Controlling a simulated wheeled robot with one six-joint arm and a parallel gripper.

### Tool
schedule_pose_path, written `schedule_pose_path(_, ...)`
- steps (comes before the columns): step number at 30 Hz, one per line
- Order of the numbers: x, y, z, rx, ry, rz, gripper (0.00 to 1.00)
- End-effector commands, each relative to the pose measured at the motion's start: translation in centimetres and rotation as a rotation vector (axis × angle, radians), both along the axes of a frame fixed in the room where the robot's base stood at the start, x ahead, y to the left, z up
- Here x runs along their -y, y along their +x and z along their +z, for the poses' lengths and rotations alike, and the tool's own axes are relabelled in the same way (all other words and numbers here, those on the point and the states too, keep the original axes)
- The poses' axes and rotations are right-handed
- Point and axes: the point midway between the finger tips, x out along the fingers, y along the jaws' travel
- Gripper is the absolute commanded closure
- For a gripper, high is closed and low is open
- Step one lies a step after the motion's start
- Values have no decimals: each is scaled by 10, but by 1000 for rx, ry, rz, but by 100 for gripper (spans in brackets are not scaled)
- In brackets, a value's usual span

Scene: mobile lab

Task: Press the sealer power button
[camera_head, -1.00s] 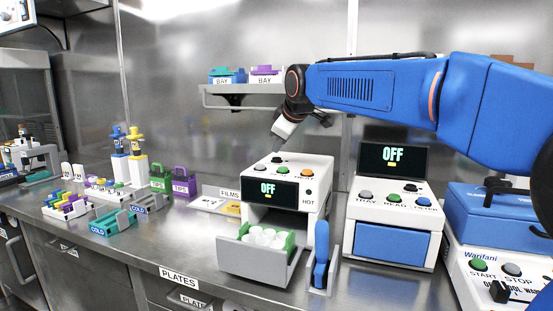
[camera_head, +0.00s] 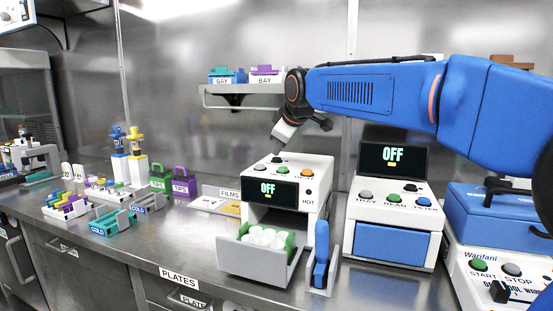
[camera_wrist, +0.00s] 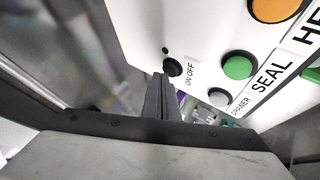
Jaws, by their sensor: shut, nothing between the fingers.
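The sealer (camera_head: 313,175) is a white box on the bench, its dark display (camera_head: 268,189) reading OFF. Its black power button (camera_wrist: 173,68), labelled ON OFF, shows in the wrist view; it also shows on the sealer's top in the head view (camera_head: 277,159). My gripper (camera_wrist: 160,78) is shut and empty, pointing down, its fingertips right beside the power button. I cannot tell whether they touch it. A green SEAL button (camera_wrist: 239,66), an orange button (camera_wrist: 274,8) and a grey DRAWER button (camera_wrist: 218,97) sit further along the panel.
The sealer's drawer (camera_head: 252,262) stands open with white items in it. A blue-handled tool (camera_head: 321,255) stands in a holder beside it. A second device (camera_head: 393,211), also reading OFF, is close on the right. A shelf (camera_head: 240,101) hangs behind.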

Motion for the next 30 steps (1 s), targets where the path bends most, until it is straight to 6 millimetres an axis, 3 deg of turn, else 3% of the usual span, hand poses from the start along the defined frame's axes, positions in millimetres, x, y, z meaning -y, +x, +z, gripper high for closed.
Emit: schedule_pose_path(30,0,0,-4,0,0,0,100)
